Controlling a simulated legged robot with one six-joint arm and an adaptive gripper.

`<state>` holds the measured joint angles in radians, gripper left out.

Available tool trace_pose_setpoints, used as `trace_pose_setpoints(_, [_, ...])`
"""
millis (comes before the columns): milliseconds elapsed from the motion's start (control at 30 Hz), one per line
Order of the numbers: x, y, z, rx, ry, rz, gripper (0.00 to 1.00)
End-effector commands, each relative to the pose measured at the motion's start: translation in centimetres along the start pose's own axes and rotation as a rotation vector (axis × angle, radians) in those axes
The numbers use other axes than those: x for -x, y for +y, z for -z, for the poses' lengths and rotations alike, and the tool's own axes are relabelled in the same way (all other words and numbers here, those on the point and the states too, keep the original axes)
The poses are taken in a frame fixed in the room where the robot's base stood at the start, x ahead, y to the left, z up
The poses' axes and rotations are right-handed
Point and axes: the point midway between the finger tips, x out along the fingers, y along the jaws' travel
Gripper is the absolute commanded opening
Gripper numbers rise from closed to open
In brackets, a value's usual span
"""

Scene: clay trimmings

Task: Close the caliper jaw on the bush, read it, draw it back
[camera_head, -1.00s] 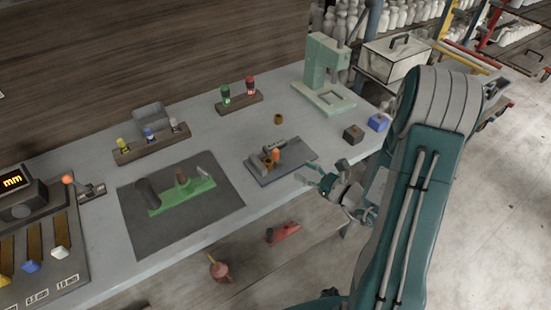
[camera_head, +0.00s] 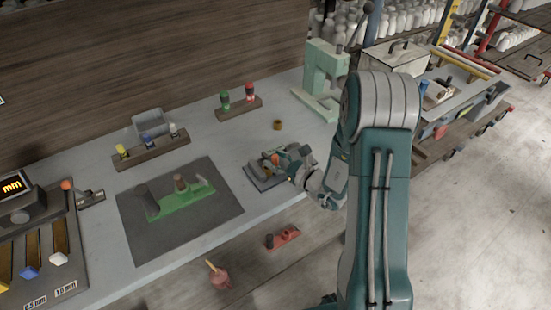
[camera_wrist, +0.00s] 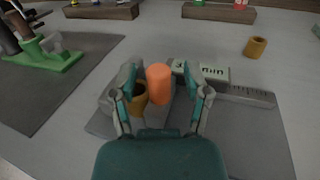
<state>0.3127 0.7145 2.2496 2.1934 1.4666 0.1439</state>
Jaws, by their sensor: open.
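The caliper (camera_wrist: 252,97), with a graduated scale and a small "mm" display (camera_wrist: 214,73), lies on a dark plate (camera_wrist: 262,135) on the bench. An orange knob (camera_wrist: 159,84) stands up on it. A brown bush (camera_wrist: 137,100) sits just left of the knob, beside a grey jaw block (camera_wrist: 109,97). My gripper (camera_wrist: 166,88) is open, with its fingers on either side of the bush and knob. In the head view my gripper (camera_head: 288,160) covers most of the caliper. I cannot tell whether the fingers touch anything.
A second brown bush (camera_head: 278,125) stands free behind the plate. A green fixture (camera_head: 180,202) on a dark mat (camera_head: 140,236) lies to the left. A green press (camera_head: 322,78) stands at the back right. Wooden racks (camera_head: 152,149) line the back.

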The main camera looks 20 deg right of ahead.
Motion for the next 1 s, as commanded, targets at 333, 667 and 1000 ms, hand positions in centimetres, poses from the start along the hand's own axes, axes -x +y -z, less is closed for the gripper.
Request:
trace_pose_setpoints(333, [0.0,0.0,0.0,0.0,0.0,0.0,0.0])
trace_pose_setpoints(667, [0.5,-1.7,0.0,0.001,-0.002,0.003,0.0])
trace_pose_setpoints(1000, [0.7,-2.5,-0.1,0.002,-0.002,0.0,0.0])
